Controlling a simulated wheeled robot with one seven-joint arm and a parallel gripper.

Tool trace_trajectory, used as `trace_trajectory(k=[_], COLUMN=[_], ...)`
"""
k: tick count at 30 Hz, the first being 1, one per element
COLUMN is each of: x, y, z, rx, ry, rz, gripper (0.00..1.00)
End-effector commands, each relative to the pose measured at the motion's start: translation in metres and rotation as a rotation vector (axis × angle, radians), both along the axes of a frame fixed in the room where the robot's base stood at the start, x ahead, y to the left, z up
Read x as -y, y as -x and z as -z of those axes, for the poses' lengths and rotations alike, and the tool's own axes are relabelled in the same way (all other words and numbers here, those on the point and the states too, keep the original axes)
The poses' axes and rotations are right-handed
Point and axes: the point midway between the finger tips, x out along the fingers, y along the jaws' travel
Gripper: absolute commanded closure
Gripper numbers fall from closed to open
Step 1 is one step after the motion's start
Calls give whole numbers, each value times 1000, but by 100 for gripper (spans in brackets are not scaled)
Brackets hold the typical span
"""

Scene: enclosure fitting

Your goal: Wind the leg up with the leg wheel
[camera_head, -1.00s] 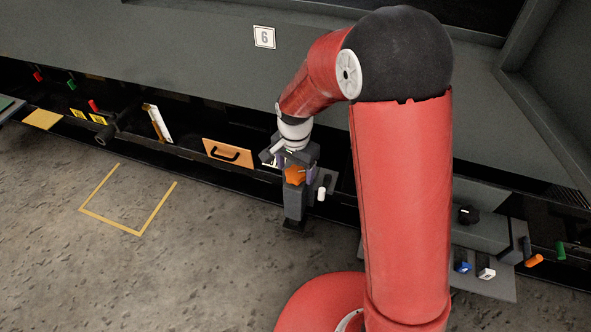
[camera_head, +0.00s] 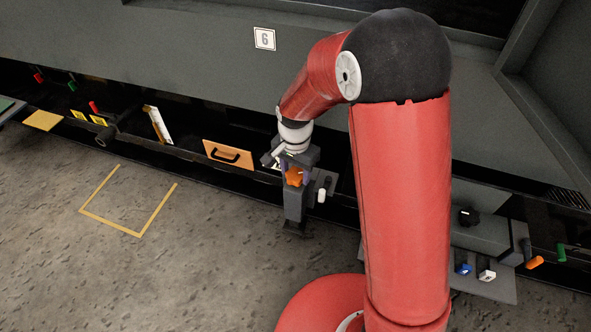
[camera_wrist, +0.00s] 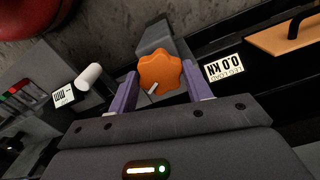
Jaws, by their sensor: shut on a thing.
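The orange lobed leg wheel (camera_head: 293,177) sits on the dark grey leg post (camera_head: 295,207), which stands on the floor at the enclosure's edge. In the wrist view the wheel (camera_wrist: 160,72) shows a small pale mark on its face near the lower edge. My gripper (camera_head: 292,172) is at the wheel, its two purple fingers on either side of it. In the wrist view my gripper (camera_wrist: 160,90) is shut on the wheel.
A white-knobbed lever (camera_head: 321,195) stands close to the right of the post; the wrist view shows a plate marked mm (camera_wrist: 64,96) near it. An orange panel with a black handle (camera_head: 228,154) lies to the left. Open floor with a yellow outline (camera_head: 140,232) is at lower left.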

Motion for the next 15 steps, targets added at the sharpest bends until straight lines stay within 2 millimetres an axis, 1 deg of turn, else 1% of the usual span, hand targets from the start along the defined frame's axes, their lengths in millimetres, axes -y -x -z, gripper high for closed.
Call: trace_trajectory(k=[8, 15], x=[0, 0], y=[0, -1], z=[-1, -2], rx=[0, 1], ry=[0, -1], rz=[-174, -398], gripper=[73, 73])
